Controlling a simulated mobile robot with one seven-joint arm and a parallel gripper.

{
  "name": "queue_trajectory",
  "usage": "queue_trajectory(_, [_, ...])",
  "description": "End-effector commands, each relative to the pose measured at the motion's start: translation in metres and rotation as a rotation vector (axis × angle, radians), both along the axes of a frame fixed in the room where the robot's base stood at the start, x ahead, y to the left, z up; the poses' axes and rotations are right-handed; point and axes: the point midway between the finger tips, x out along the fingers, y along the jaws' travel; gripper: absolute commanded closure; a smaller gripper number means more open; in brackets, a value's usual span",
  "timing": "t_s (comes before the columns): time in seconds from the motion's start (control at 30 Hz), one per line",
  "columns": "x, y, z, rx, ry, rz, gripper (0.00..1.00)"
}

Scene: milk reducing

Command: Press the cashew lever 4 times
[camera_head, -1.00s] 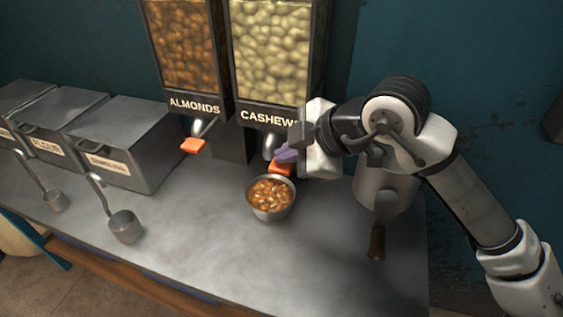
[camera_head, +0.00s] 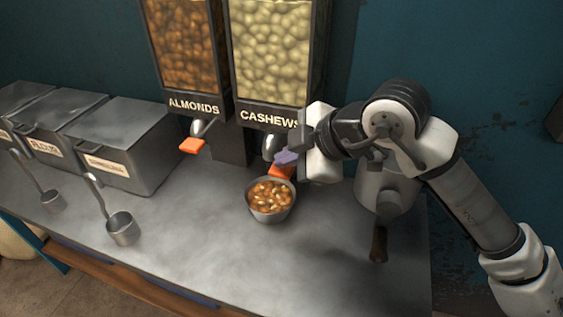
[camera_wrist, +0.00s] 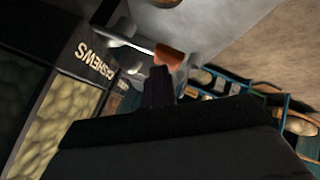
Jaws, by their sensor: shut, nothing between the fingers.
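The cashew dispenser (camera_head: 272,50) stands at the back and is labelled CASHEWS; its label and cashews also show in the wrist view (camera_wrist: 92,62). Its orange lever (camera_head: 281,172) sticks out below the spout, partly hidden by my gripper. The lever also shows in the wrist view (camera_wrist: 170,56), just beyond my fingertips. My gripper (camera_head: 286,158) is shut and empty, its purplish fingertips at or just above the lever; I cannot tell whether they touch it. A metal bowl (camera_head: 270,217) holding nuts stands on the counter below the lever.
The almond dispenser (camera_head: 183,50) with its orange lever (camera_head: 192,146) stands to the left. Metal bins (camera_head: 122,150) and two scoops, one nearer (camera_head: 122,228), are on the left counter. The front counter (camera_head: 200,250) is clear.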

Motion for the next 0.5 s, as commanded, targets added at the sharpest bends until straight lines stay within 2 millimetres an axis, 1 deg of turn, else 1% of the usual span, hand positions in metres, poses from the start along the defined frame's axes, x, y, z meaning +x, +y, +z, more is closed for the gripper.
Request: queue_trajectory(0.5, [0.0000, -0.0002, -0.0065, -0.001, 0.002, 0.001, 1.00])
